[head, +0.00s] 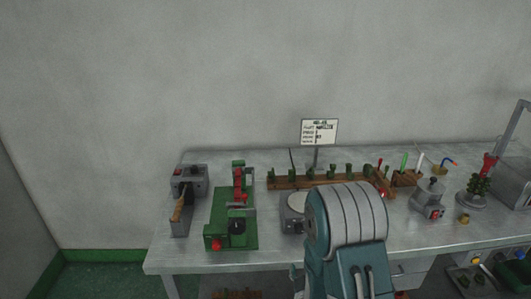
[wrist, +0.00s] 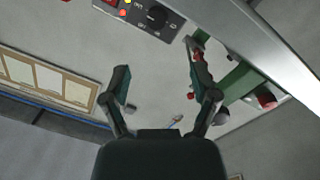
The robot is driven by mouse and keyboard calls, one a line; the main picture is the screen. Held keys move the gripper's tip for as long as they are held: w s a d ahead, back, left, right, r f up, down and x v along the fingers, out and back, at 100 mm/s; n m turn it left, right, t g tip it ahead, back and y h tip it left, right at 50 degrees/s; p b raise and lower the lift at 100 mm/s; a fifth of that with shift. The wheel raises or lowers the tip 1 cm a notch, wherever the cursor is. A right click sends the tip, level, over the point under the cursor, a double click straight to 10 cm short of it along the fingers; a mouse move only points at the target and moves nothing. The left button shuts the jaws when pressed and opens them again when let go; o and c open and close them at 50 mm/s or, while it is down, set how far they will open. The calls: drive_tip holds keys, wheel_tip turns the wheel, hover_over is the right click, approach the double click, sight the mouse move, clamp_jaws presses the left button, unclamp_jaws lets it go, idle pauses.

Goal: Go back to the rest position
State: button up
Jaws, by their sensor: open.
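My gripper (wrist: 160,80) shows in the wrist view with its two dark fingers spread wide apart. It is open and nothing is between the fingers. In the head view my arm's blue-grey links rise at the lower middle, in front of the workbench (head: 190,257). My gripper cannot be made out in that view. The wrist view looks past the fingers at a pale wall or surface, with a black control panel (wrist: 150,14) at the top and a green part (wrist: 240,80) at the right.
A sign (head: 319,131) stands behind. The floor at left is clear.

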wheel_tip(320, 180, up, 13)
drive_tip(key=s+m+g+y, duration=0.1)
drive_tip(key=s+m+g, duration=0.2)
drive_tip(key=g, duration=0.3)
drive_tip(key=s+r+m+g, duration=0.1)
drive_tip(key=s+r+g, duration=0.2)
drive_tip(key=s, duration=0.7)
drive_tip(key=s+d+r+m+g, duration=0.1)
drive_tip(key=s+r+g, duration=0.2)
drive_tip(key=s, duration=0.8)
wheel_tip(320, 180, up, 2)
drive_tip(key=shift+r+m, duration=0.25)
drive_tip(key=shift+m, duration=0.15)
